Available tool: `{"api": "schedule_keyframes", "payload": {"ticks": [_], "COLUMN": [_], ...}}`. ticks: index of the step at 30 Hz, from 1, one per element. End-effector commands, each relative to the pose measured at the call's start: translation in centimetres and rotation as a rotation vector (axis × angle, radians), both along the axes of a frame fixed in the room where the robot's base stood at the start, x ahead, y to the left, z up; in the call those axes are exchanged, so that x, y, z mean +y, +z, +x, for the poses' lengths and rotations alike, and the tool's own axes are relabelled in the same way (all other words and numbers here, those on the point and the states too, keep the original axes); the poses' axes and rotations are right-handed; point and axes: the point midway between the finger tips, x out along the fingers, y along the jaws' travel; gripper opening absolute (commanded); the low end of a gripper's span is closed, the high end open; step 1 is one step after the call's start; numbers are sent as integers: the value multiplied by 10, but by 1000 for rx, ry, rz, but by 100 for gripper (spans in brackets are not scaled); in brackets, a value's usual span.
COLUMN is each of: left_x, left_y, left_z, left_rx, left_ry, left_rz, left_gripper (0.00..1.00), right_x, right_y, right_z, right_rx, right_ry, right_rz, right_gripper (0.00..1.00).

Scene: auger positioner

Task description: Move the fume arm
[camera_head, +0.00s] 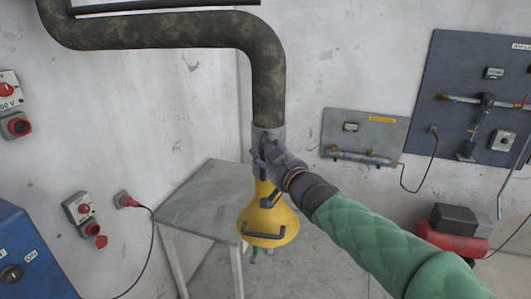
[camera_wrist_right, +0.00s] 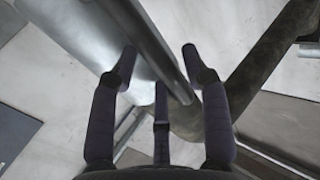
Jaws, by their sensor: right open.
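The fume arm is a dark, stained pipe (camera_head: 268,80) that comes in from the upper left and bends down. It ends in a grey metal collar and a yellow cone-shaped hood (camera_head: 267,215) with a dark handle (camera_head: 264,232) on its front rim. My right gripper (camera_head: 262,160) is at the collar just above the hood, its fingers partly hidden there. In the right wrist view, its dark fingers (camera_wrist_right: 162,68) are spread and open, with grey metal tubing (camera_wrist_right: 168,50) passing between and behind them. I cannot tell whether they touch it. My left gripper is not in view.
A grey table (camera_head: 200,190) stands behind the hood on the left. A blue cabinet (camera_head: 30,255) is at the lower left. Wall sockets with cables (camera_head: 80,210) are on the left wall. Panels (camera_head: 365,135) hang on the right wall, and a red machine (camera_head: 452,240) stands at the right.

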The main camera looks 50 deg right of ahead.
Motion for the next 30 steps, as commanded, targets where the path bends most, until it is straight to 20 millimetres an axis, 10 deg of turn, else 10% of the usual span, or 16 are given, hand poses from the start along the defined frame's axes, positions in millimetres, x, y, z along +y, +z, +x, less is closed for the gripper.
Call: {"api": "schedule_keyframes", "payload": {"ticks": [10,30], "left_x": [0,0], "left_y": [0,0], "left_z": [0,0], "left_rx": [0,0], "left_ry": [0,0], "left_rz": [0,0], "left_gripper": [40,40], "right_x": [3,32], "right_y": [3,1], "right_z": [-9,-105], "right_rx": [-6,-3], "right_ry": [1,-5], "right_rz": [-5,-2], "right_gripper": [48,48]}}
